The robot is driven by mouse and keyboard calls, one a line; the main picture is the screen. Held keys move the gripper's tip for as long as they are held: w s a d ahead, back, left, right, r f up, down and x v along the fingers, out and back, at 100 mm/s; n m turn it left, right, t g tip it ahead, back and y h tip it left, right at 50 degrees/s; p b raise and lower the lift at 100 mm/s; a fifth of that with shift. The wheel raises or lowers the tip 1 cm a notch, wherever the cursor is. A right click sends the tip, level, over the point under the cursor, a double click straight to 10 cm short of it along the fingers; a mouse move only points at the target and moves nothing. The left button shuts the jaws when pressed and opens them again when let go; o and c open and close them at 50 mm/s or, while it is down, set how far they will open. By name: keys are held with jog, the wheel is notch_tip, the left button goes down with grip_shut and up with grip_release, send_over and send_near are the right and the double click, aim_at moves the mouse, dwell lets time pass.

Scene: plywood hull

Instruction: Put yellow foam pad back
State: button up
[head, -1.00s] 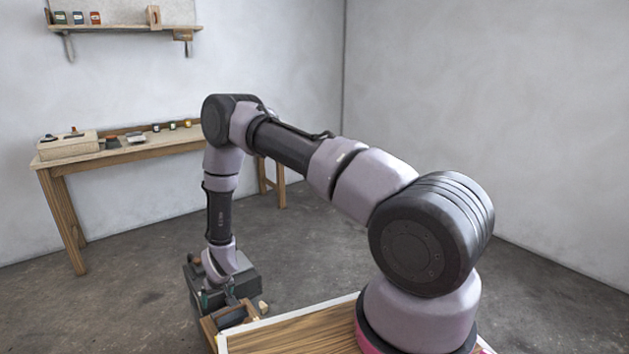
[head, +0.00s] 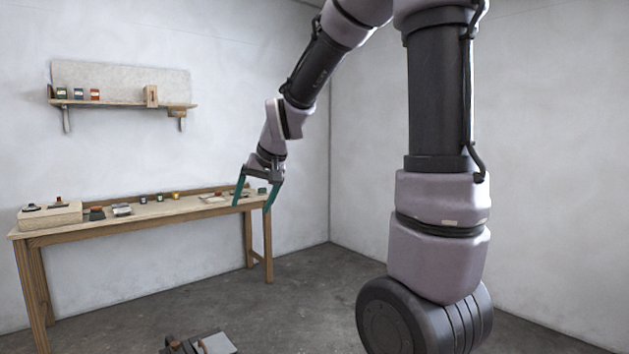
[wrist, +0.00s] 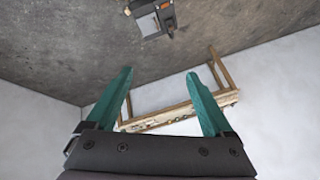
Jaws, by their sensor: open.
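My gripper (head: 251,206) is open, with two teal fingers spread apart and nothing between them. In the head view it hangs in the air in front of the bench's right end. In the wrist view my gripper (wrist: 159,73) also shows empty, with the bench (wrist: 170,112) beyond the fingers. I cannot pick out a yellow foam pad in either view. Small items lie on the bench (head: 130,229), too small to tell whether one is the pad; one small jar (head: 175,196) looks yellowish.
A pale block (head: 50,215) with dark items stands at the bench's left end. A wall shelf (head: 125,102) above holds small jars and a wooden piece. A dark box (head: 205,343) shows low at the front edge, also in the wrist view (wrist: 150,22). The floor between is clear.

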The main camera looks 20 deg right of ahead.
jog(key=s+d+r+m, duration=0.1)
jog(key=s+d+r, duration=0.1)
jog(key=s, duration=0.4)
jog(key=s+d+r, duration=0.3)
jog(key=s, duration=0.4)
jog(key=s+d+r+m+t, duration=0.1)
jog(key=s+d+r, duration=0.1)
jog(key=s, duration=0.5)
jog(key=shift+s+d+r+m+h, duration=0.25)
jog(key=shift+r+m+h, duration=0.05)
